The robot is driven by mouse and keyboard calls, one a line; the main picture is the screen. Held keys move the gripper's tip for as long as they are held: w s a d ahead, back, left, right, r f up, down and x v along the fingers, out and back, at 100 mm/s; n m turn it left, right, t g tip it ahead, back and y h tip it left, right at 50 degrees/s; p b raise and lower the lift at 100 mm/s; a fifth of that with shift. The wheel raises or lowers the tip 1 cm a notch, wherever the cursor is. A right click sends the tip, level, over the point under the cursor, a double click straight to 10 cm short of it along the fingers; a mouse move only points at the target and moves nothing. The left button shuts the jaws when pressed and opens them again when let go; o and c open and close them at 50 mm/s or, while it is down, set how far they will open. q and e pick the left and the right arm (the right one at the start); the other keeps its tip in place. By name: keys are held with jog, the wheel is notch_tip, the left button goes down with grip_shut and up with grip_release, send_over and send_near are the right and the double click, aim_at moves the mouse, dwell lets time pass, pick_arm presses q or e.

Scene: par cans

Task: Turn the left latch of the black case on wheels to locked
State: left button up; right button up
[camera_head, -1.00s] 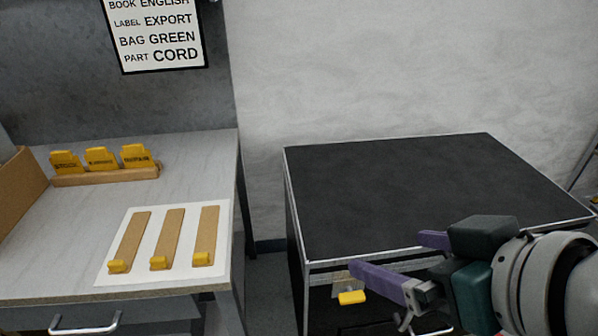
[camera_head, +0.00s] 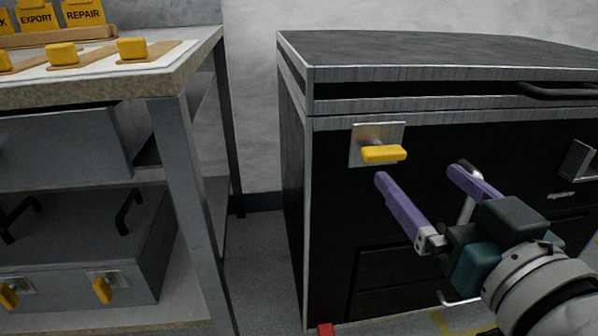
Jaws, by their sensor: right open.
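The black case (camera_head: 335,190) with metal edges stands at the right in the head view. Its left latch is a yellow handle (camera_head: 384,154) on a square metal plate (camera_head: 361,145), near the top left of the front face. The handle lies about level, pointing right. My right gripper (camera_head: 421,176) is open and empty in front of the case, its purple fingers just below and to the right of the yellow handle, apart from it in the picture. The case's wheels are not visible. My left gripper is not in view.
A workbench (camera_head: 180,85) with yellow-tipped wooden strips and yellow labelled cards stands at the left. A grey case (camera_head: 75,250) with yellow latches sits on its lower shelf. A metal fitting (camera_head: 578,160) is at the right of the black case's front. Floor shows between bench and case.

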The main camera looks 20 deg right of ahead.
aim_at(388, 155)
jog(key=shift+h, duration=0.4)
jog(key=w+f+b, duration=0.1)
jog(key=w, duration=0.1)
jog(key=w+d+b, duration=0.1)
jog(key=w+b, duration=0.1)
jog(key=w, duration=0.1)
jog(key=w+d+f+b, duration=0.1)
jog(key=w+b, duration=0.1)
jog(key=w, duration=0.1)
jog(key=shift+w+d+f, duration=0.15)
jog(key=shift+d+f, duration=0.1)
jog(key=shift+f, duration=0.1)
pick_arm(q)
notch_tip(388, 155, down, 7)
pick_arm(e)
jog(key=shift+w+d+r, duration=0.1)
jog(key=shift+w+d, duration=0.05)
jog(key=shift+w, duration=0.5)
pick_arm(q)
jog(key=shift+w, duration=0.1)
pick_arm(e)
jog(key=shift+c, duration=0.2)
jog(key=c, duration=1.2)
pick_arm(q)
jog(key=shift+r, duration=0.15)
